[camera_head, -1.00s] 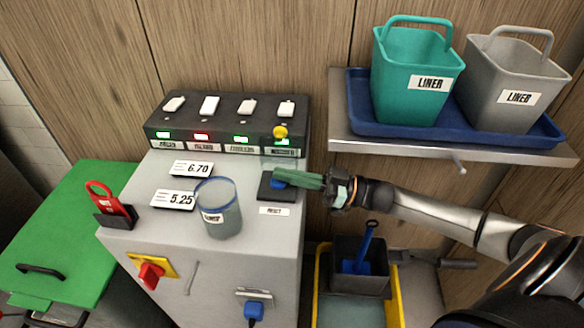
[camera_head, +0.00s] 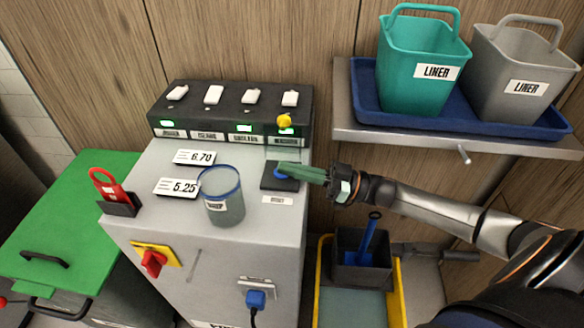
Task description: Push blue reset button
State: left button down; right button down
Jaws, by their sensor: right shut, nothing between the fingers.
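The blue reset button (camera_head: 280,174) sits on a small black plate (camera_head: 270,184) on top of the grey machine (camera_head: 255,218). A small white label (camera_head: 278,200) lies just in front of the plate. My right gripper (camera_head: 283,168) comes in from the right with its green fingers together and nothing between them. The fingertips are over the button and hide part of it. I cannot tell whether they touch it or how far it is pressed. My left gripper is not in view.
A switch box (camera_head: 232,112) with green lights and a yellow knob (camera_head: 284,120) stands behind the button. A clear cup (camera_head: 222,196) stands left of it. A red padlock (camera_head: 108,188) is at the far left. A shelf (camera_head: 440,140) with two bins is at right.

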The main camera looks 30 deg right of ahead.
notch_tip(320, 180, up, 4)
jog(key=p, duration=0.4)
jog(key=shift+w+a, duration=0.15)
jog(key=v, duration=1)
